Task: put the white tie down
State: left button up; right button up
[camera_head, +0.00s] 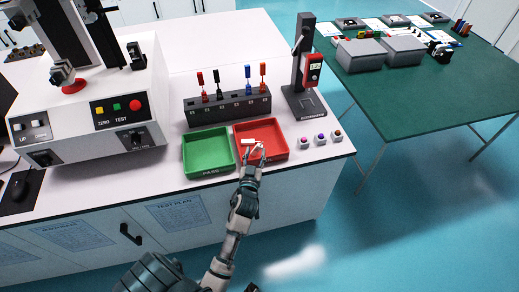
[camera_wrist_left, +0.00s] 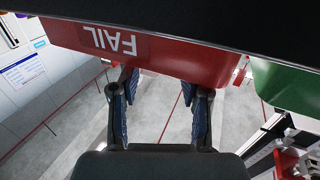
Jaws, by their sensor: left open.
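A small white piece (camera_head: 248,141), which looks like the white tie, is at the red tray (camera_head: 279,154) in the head view, just beyond my fingertips. Whether it touches the tray floor is hard to tell. My left gripper (camera_head: 256,152) is over the front part of the red tray. In the left wrist view my left gripper (camera_wrist_left: 158,84) has its two fingers apart with nothing between them. The red tray wall with its FAIL label (camera_wrist_left: 113,41) lies across the top of that view. My right gripper is not in view.
A green tray (camera_head: 208,152) stands left of the red one. Behind them is a dark rack (camera_head: 227,109) with several coloured tools. A black stand (camera_head: 303,100) is at the right, and several small buttons (camera_head: 321,139) are near the bench edge. The tester (camera_head: 100,105) fills the left.

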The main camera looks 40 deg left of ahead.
pick_arm(q)
jog(key=s, duration=0.1)
jog(key=s+d, duration=0.1)
jog(key=s, duration=0.3)
jog(key=shift+s+d+f, duration=0.15)
jog(key=shift+s+f, duration=0.1)
jog(key=s+d+f+m+g+h, duration=0.4)
jog(key=s+d+f+g, duration=0.3)
jog(key=s+f, duration=0.5)
jog(key=s+d+f+m+g+h, duration=0.35)
jog(key=s+d+f+g, duration=0.5)
jog(key=s, duration=0.65)
jog(key=s+a+f+p, duration=0.1)
jog(key=f+p, duration=0.2)
jog(key=f, duration=0.6)
jog(key=s+a+f+t+p, duration=0.1)
jog(key=f+p, duration=0.3)
jog(key=f, duration=0.6)
jog(key=shift+s+f+h, duration=0.15)
jog(key=shift+s+h, duration=0.3)
jog(key=shift+s, duration=0.3)
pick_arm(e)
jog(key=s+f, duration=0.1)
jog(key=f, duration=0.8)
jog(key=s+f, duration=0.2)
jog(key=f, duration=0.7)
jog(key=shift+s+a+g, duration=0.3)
